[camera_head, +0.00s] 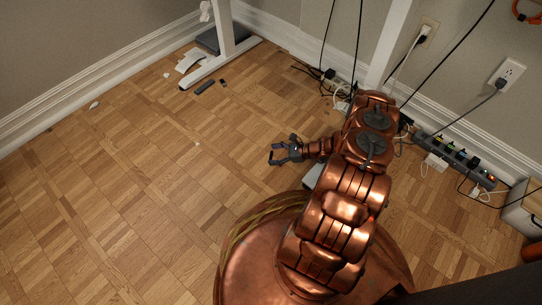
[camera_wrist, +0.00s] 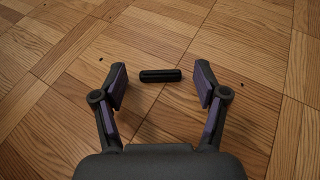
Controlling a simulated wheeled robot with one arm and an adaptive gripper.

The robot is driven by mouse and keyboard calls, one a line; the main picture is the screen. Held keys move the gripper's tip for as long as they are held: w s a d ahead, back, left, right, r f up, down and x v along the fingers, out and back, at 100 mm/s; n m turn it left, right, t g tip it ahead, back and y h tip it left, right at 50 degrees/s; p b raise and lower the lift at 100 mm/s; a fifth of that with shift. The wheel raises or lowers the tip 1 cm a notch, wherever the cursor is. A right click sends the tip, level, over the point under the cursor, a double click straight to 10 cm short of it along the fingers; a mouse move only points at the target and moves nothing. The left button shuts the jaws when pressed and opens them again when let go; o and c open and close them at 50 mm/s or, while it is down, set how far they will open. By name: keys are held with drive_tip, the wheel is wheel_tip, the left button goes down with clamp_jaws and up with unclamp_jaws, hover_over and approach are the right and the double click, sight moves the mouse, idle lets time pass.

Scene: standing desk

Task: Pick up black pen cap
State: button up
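The black pen cap (camera_wrist: 160,75) is a short dark cylinder lying on its side on the wood floor in the wrist view. It lies crosswise between the two fingers, with a gap on each side, and neither finger touches it. My gripper (camera_wrist: 161,84) is open and empty. In the head view my gripper (camera_head: 272,154) is low over the floor near the picture's middle, its fingers pointing left.
A dark oblong item (camera_head: 205,88) and a smaller dark piece (camera_head: 223,83) lie on the floor near the white desk leg (camera_head: 225,30). A power strip (camera_head: 455,152) with cables runs along the right wall. The floor at left is mostly clear.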

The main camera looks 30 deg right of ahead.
drive_tip(key=c, duration=0.6)
drive_tip(key=shift+o, duration=0.2)
